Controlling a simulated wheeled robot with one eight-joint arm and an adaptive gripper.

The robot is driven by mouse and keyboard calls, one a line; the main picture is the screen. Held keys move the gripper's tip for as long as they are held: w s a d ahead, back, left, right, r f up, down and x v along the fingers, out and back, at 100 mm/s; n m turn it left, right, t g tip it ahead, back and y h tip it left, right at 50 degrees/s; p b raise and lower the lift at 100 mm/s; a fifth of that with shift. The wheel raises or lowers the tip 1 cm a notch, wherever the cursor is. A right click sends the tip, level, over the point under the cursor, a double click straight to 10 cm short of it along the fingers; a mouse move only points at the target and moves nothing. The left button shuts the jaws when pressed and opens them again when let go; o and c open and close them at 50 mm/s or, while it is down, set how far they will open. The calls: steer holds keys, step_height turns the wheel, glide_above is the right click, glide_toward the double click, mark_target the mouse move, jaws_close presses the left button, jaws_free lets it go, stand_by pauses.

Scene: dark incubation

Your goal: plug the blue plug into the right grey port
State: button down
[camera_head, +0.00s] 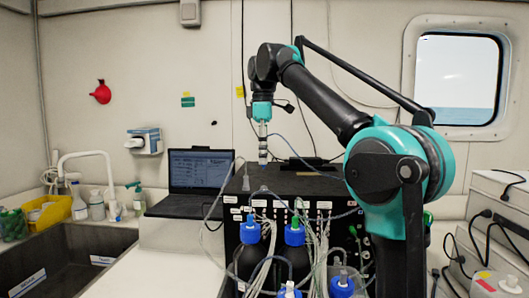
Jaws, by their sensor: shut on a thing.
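My gripper (263,150) points straight down above the top of the black box (300,186). It is shut on a small blue piece (263,161), which appears to be the blue plug. The plug hangs just above the box top; whether it touches anything is too small to tell. The box's front panel carries white labels and several small connectors with tubes and cables. The grey ports cannot be made out clearly, and I cannot tell which is the right one. Bottles and tubes hide part of the panel.
Dark bottles with blue caps (295,237) stand close in front of the box, with many loose tubes (315,250). A laptop (202,170) stands to the left. A dark sink (60,262) lies at the far left. Grey cabled units (497,230) stand at the right.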

steer(key=shift+w+r, duration=0.1)
steer(key=shift+r, duration=0.05)
steer(key=shift+f, duration=2.95)
steer(key=shift+f, duration=0.5)
steer(key=c, duration=1.5)
jaws_free()
step_height(320, 180, up, 12)
